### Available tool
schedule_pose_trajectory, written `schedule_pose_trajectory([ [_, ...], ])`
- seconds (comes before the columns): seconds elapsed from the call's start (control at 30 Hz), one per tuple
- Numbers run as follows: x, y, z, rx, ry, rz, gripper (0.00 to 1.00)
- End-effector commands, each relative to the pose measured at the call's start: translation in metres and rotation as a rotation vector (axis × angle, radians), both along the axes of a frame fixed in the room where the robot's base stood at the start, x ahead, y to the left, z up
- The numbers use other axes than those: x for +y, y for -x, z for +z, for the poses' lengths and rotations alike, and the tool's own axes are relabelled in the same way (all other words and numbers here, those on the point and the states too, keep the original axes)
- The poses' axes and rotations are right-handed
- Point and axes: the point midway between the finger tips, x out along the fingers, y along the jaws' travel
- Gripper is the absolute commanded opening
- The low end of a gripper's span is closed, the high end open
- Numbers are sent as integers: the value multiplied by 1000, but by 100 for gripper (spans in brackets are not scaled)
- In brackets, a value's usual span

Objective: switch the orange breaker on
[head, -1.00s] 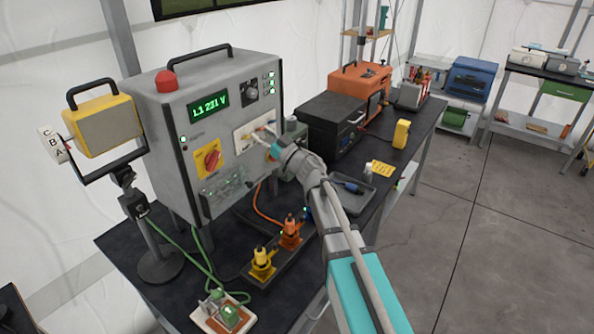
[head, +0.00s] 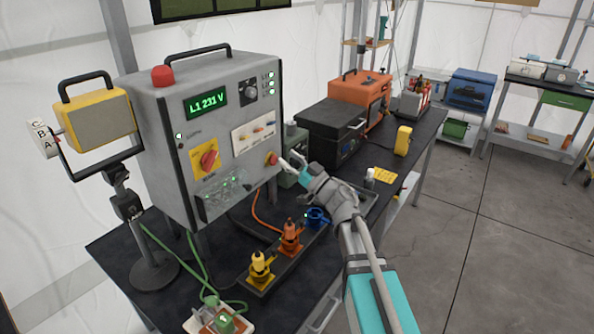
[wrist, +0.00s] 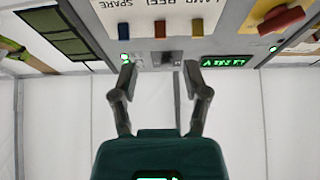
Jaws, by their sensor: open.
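The orange breaker (head: 257,130) is a small lever on a white plate on the grey panel's front, between a yellow and a blue lever. In the wrist view the plate is upside down; the orange lever (wrist: 160,28) shows beyond and above my fingertips, apart from them. Whether it is on or off I cannot tell.
The grey panel (head: 178,120) has a red rotary switch (head: 208,159), a green display (head: 207,103) and small green lights. Yellow, orange (head: 290,235) and blue plugs stand on the bench below. A black case (head: 328,130) stands close behind my gripper. Space before the panel is open.

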Motion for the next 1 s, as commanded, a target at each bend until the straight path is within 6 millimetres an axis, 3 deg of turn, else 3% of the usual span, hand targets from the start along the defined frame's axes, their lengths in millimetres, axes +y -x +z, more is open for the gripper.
schedule_pose_trajectory([
  [0.33,-19,15,-11,0,0,0,60],
  [1.0,-29,8,-9,9,-9,-75,60],
])
